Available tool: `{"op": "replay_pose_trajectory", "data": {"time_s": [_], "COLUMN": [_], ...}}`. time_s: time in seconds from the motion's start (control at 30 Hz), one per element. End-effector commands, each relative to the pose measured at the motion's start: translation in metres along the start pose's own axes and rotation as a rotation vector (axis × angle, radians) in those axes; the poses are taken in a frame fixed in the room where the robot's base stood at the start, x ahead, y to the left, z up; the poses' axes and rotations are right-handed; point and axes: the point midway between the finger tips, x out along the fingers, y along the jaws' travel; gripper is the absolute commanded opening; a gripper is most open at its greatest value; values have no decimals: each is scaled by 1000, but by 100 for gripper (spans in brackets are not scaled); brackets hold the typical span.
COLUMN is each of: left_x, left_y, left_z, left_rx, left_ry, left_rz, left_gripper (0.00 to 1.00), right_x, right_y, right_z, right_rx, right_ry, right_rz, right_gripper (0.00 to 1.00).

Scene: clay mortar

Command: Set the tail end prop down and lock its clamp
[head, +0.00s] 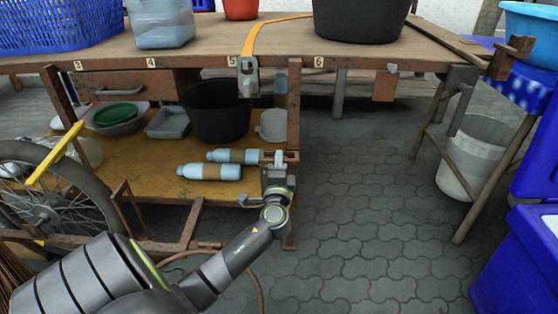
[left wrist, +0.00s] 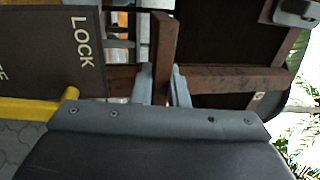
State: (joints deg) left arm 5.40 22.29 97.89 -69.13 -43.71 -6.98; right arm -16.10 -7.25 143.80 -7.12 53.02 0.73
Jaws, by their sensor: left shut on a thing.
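My left gripper (head: 279,157) is at the rusty upright post (head: 293,110) under the front edge of the cart bed, near number 6. In the left wrist view my two grey fingertips (left wrist: 163,86) are shut on a narrow rusty brown bar (left wrist: 162,45), one on each side. I cannot tell whether this bar is the prop itself or part of its clamp. A dark plate marked LOCK (left wrist: 83,42) is to the left of the fingers, with more lettering cut off at the frame edge. The prop's foot and clamp are not clear. My right gripper is not in view.
An orange strap with a metal buckle (head: 248,76) hangs over the cart bed edge just above the gripper. Blue bottles (head: 209,172) and a black tub (head: 217,110) are on the lower shelf. The paving (head: 350,220) to the right is clear. A white bucket (head: 478,160) stands farther right.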

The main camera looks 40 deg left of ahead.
Motion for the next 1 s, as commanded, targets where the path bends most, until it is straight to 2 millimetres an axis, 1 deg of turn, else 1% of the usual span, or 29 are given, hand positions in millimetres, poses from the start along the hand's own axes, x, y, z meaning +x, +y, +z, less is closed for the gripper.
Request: {"op": "replay_pose_trajectory", "data": {"time_s": [0.03, 0.37, 0.4, 0.53, 0.83, 0.93, 1.0], "left_x": [-1, -1, -1, -1, -2, -9, -19], "left_y": [4, 4, 4, 4, 3, 3, 3], "left_z": [0, 0, 0, 0, 0, 0, 0], "left_rx": [0, 0, 0, 0, 0, 0, -2], "left_ry": [0, 0, 0, 0, 0, 1, 1], "left_rz": [-1, 1, 1, 1, -1, 0, 3], "left_gripper": [0, 0, 15, 32, 32, 32, 32], "right_x": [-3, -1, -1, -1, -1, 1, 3], "right_y": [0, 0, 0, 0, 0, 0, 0], "right_z": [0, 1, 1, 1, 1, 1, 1], "right_rx": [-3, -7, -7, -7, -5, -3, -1], "right_ry": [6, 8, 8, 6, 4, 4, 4], "right_rz": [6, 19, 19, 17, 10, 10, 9], "right_gripper": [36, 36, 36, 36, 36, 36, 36]}}
